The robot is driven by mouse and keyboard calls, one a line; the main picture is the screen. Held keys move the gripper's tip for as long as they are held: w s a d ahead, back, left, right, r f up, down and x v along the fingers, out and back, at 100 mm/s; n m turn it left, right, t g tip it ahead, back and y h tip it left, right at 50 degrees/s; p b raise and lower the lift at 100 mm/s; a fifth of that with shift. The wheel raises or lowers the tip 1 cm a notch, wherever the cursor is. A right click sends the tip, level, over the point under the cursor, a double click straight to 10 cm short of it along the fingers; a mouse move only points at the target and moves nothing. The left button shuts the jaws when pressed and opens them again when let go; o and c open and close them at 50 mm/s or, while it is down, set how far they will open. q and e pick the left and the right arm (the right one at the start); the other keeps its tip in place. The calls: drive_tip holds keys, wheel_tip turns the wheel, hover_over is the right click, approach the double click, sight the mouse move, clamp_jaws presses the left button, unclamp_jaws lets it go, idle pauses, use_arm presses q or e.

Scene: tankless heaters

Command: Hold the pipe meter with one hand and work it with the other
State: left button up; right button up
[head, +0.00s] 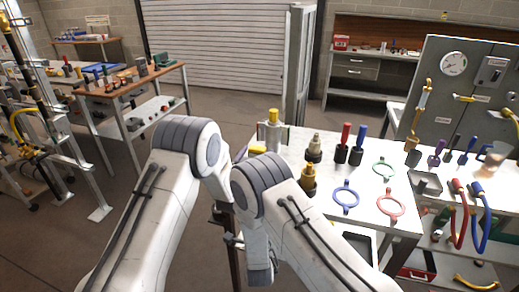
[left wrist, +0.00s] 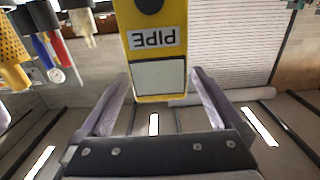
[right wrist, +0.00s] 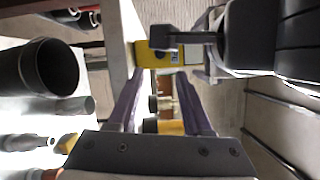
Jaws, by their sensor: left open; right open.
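The pipe meter (left wrist: 158,50) is a yellow block with an upside-down PIPE label, a pale grey screen and a dark round part. In the left wrist view it lies between and beyond the fingers of my left gripper (left wrist: 160,74), which is open. Whether they touch it I cannot tell. In the right wrist view the yellow meter (right wrist: 152,58) shows ahead of my right gripper (right wrist: 161,73), which is open and apart from it. My left arm reaches in there from the right. In the head view my arms hide most of this area.
The white worktable (head: 360,175) holds coloured rings, several handled tools and a grey cylinder with a yellow cap (head: 273,130) at its corner. A grey panel with a gauge (head: 453,66) stands at right. A wooden bench (head: 130,88) stands at left, with open floor before it.

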use_arm(q)
drive_tip(key=shift+x, duration=1.95)
drive_tip(key=c, duration=1.5)
drive_tip(key=shift+c, duration=0.2)
use_arm(e)
clamp_jaws()
idle(0.7)
